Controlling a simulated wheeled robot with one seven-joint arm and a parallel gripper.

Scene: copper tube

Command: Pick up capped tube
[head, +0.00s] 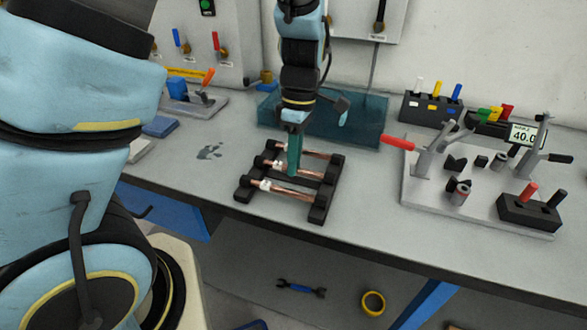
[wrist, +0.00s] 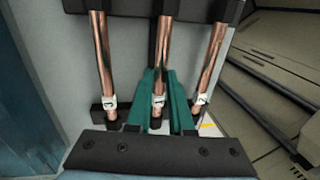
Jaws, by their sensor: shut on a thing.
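Three copper tubes lie side by side across a black rack on the bench. In the head view, the front tube (head: 292,191) and back tube (head: 318,154) lie either side of the middle tube (head: 308,174). Each has a pale white fitting near its left end. In the wrist view, the middle tube (wrist: 163,50) runs between my teal fingers, with its white fitting (wrist: 159,101) between them; the left tube (wrist: 102,55) and right tube (wrist: 212,55) are outside. My gripper (head: 294,172) points down, shut on the middle tube, which still appears level with the others in the rack (head: 320,205).
A teal translucent bin (head: 365,122) stands behind the rack. A blue and orange tool (head: 200,90) is at the back left. The bench's front edge is close before the rack.

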